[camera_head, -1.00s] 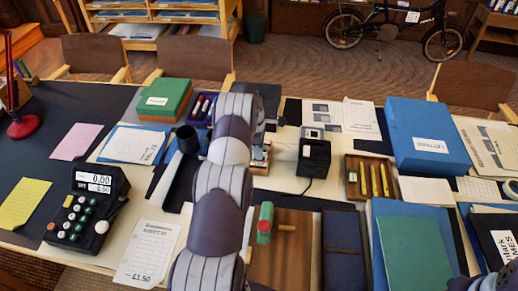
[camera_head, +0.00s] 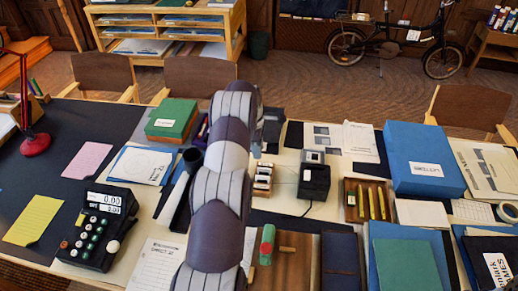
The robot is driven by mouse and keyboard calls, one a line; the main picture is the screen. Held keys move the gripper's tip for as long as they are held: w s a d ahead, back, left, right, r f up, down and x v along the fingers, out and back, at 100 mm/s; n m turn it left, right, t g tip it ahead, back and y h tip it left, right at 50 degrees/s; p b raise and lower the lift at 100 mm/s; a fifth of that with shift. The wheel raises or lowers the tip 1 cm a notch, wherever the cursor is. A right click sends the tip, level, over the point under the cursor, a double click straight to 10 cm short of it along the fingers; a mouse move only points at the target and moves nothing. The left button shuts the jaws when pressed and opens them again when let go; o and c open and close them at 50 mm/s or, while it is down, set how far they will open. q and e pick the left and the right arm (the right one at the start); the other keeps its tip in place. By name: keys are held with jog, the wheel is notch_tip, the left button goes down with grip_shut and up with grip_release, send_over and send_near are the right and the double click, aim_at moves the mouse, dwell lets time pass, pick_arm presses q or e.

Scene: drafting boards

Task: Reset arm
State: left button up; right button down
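My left arm rises from the bottom middle and reaches over the desk. Its gripper (camera_head: 257,143) is mostly hidden behind my own wrist, near the small tray of stamps (camera_head: 263,179). I cannot see its fingers well enough to tell whether they are open or shut, and no held thing shows. My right gripper is out of view.
The desk is crowded. A till (camera_head: 103,226) and a red lamp (camera_head: 35,144) stand at left, a green box (camera_head: 171,119) behind. A black device (camera_head: 314,181), a pencil tray (camera_head: 367,200) and a large blue box (camera_head: 423,158) stand to the right. Chairs line the far edge.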

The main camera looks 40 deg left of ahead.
pick_arm(q)
jog(key=shift+f, duration=0.1)
dwell(0.6)
jog(key=s+d+f+m, duration=0.2)
jog(key=s+d+m, duration=0.25)
jog(key=m, duration=0.45)
jog(key=s+d+r+m, duration=0.7)
jog(key=s+d, duration=0.2)
jog(key=d, duration=0.3)
jog(key=s+d+r+m+y, duration=0.1)
jog(key=s+d+r+m, duration=0.7)
jog(key=d, duration=0.3)
jog(key=shift+s+d+t, duration=0.4)
jog(key=shift+s, duration=0.4)
